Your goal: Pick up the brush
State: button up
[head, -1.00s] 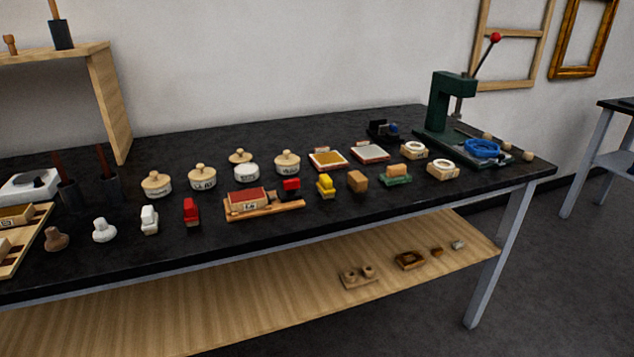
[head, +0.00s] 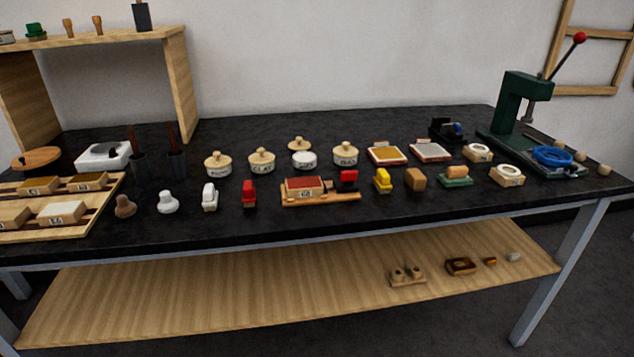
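No brush shows clearly enough to be named for certain. Two thin reddish-brown handles, a left one (head: 133,138) and a right one (head: 172,135), stand upright in dark cups on the left part of the black bench. They may be brush handles; their lower ends are hidden in the cups. Neither my gripper nor my arm is in view.
The black bench (head: 330,222) holds lidded jars, small coloured blocks, stamp pads and a green lever press (head: 519,105). A wooden tray (head: 105,203) and a white dish (head: 103,156) are at left. A wooden shelf (head: 185,85) stands behind. A lower board (head: 230,300) carries several small items.

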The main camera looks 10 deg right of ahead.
aim_at(382, 181)
jog(key=i+j+z, duration=0.2)
jog(key=i+z, duration=0.15)
jog(key=i+j+z, duration=0.3)
jog(key=i+j, duration=0.05)
jog(key=i, duration=0.05)
